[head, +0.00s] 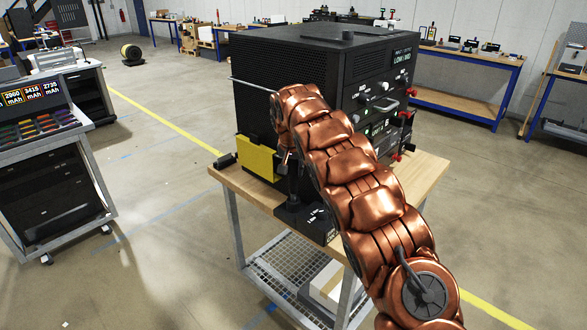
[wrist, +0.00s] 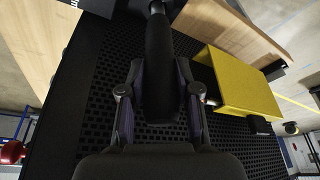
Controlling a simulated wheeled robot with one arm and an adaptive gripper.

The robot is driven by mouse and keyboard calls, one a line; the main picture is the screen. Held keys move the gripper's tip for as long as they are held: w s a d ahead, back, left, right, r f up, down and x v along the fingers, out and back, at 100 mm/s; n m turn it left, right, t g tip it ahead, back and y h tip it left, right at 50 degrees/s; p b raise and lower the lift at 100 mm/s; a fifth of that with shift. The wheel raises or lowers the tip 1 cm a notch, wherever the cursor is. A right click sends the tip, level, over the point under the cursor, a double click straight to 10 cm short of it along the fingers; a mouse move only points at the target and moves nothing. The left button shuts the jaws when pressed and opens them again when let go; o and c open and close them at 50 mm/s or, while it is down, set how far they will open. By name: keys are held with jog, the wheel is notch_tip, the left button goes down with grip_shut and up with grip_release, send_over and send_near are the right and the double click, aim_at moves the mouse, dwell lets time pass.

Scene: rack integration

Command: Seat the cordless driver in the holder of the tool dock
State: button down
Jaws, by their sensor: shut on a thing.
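My gripper (wrist: 160,88) is shut on the dark, cylindrical body of the cordless driver (wrist: 160,50) in the wrist view. The driver's far end narrows toward the top of that view, close to the wooden top. In the head view my gripper (head: 288,162) hangs beside the black cabinet, and the driver is small and dark against it. A low black block with white marks, seemingly the tool dock (head: 318,222), sits at the cart top's front edge, below my gripper. I cannot tell whether the driver touches it; the holder opening is not clear.
The black perforated cabinet (head: 270,80) stands on the wooden cart top (head: 420,180), close beside my gripper. A yellow block (head: 256,158) is at its lower left, also right of the driver in the wrist view (wrist: 238,80). A thin rod (head: 252,84) sticks out leftward near my wrist.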

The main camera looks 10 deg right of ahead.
aim_at(294, 177)
jog(key=shift+f+b, duration=0.85)
jog(key=shift+f, duration=0.75)
jog(key=c, duration=0.7)
grip_release()
jog(key=shift+c, duration=0.2)
jog(key=shift+r, duration=0.15)
jog(key=v, duration=1.2)
